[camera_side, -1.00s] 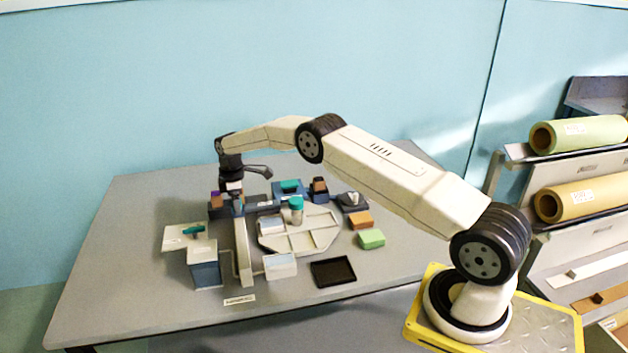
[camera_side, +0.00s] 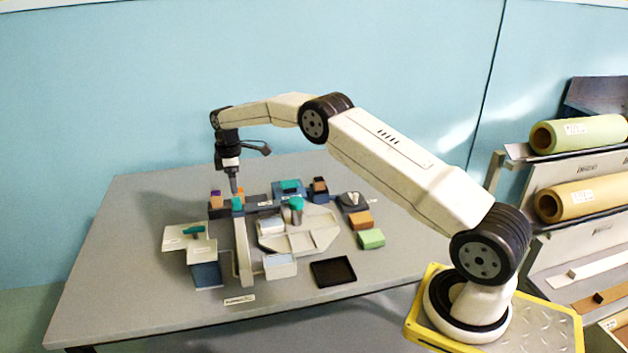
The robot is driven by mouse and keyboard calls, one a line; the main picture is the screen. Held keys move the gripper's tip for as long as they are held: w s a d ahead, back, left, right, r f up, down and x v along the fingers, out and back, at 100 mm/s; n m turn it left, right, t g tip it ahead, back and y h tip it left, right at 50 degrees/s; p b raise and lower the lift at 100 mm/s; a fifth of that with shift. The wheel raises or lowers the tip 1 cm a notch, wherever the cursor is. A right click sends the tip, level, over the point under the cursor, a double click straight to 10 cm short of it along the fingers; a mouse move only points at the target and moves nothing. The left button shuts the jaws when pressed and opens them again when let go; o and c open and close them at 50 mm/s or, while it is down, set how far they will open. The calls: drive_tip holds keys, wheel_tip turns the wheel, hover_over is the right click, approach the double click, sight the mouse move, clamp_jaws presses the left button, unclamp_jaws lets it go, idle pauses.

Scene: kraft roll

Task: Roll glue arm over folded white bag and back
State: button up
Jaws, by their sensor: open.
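A long pale bar (camera_side: 243,258), which looks like the glue arm, lies across the middle of the table, with a teal knob (camera_side: 237,204) at its far end. A small whitish piece (camera_side: 271,226), possibly the folded white bag, lies to its right on a pale many-sided plate (camera_side: 325,237); I cannot tell for sure what it is. My gripper (camera_side: 236,187) points down just above the teal knob. It is open and holds nothing that I can see. Its fingertips are small and partly blend with the things behind.
A blue-and-white box (camera_side: 206,273) and a white board (camera_side: 176,238) stand left of the bar. A teal-capped bottle (camera_side: 297,214) stands on the plate. A black tray (camera_side: 333,272), an orange block (camera_side: 360,220) and a green block (camera_side: 371,239) lie to the right. The front left table is clear.

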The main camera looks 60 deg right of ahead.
sight(236, 199)
drive_tip(key=shift+r, duration=0.3)
drive_tip(key=shift+m, duration=0.3)
drive_tip(key=m+h, duration=0.1)
drive_tip(key=m, duration=0.2)
drive_tip(key=shift+s+f+m+t, duration=0.1)
drive_tip(key=shift+s+m+t, duration=0.05)
drive_tip(key=shift+m+t, duration=0.2)
drive_tip(key=m, duration=0.2)
drive_tip(key=m+h, duration=0.1)
drive_tip(key=m, duration=0.1)
drive_tip(key=shift+s+a+m+t, duration=0.15)
drive_tip(key=shift+s+m+t, duration=0.05)
drive_tip(key=shift+m+t, duration=0.05)
drive_tip(key=m, duration=0.3)
drive_tip(key=s+a+m+t, duration=0.1)
drive_tip(key=m, duration=0.2)
drive_tip(key=a+m+t+h, duration=0.1)
drive_tip(key=m, duration=0.2)
drive_tip(key=shift+s, duration=0.25)
drive_tip(key=shift+d, duration=0.1)
drive_tip(key=shift+x, duration=3.9)
